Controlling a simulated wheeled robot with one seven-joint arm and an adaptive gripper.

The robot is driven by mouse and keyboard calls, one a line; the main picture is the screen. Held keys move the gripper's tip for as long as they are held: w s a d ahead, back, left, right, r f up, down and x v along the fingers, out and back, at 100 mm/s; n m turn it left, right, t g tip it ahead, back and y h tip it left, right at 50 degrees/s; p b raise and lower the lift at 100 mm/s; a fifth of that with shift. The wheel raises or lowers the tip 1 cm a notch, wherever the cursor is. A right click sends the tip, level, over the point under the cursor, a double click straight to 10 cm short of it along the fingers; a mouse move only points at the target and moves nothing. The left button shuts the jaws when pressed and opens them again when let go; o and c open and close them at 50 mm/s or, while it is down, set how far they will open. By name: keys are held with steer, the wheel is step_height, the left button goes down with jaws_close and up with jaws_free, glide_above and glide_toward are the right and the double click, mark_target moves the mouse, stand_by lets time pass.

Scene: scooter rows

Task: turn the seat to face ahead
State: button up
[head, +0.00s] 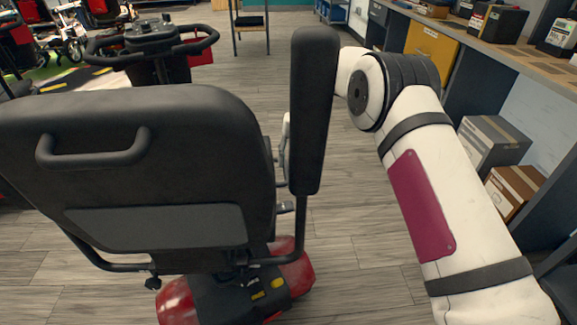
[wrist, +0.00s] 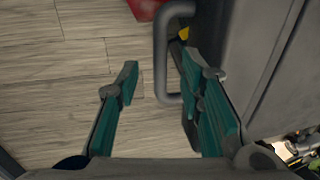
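In the head view a dark seat (head: 210,130) shows its back to me, with a loop handle (head: 95,158) on it. The steering tiller (head: 155,50) stands beyond it. A tall dark pad (head: 313,110) stands upright, edge-on, at the seat's right. My arm reaches behind this pad, which hides my gripper there. In the wrist view my gripper (wrist: 158,75) is open, its teal fingers apart. A grey loop handle (wrist: 161,60) on a dark panel (wrist: 245,60) lies between them, nearer the right finger. I cannot tell whether they touch, or which part bears this handle.
The scooter's red body (head: 295,268) is below the seat. A workbench (head: 500,45) runs along the right, with cardboard boxes (head: 490,140) below it. Other scooters (head: 65,30) stand at the far left. Wooden floor (head: 350,235) is clear between the scooter and my arm.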

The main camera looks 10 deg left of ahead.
step_height(320, 180, up, 8)
steer(key=d, duration=0.1)
steer(key=shift+w+d+f, duration=0.15)
steer(key=shift+d, duration=0.15)
jaws_close()
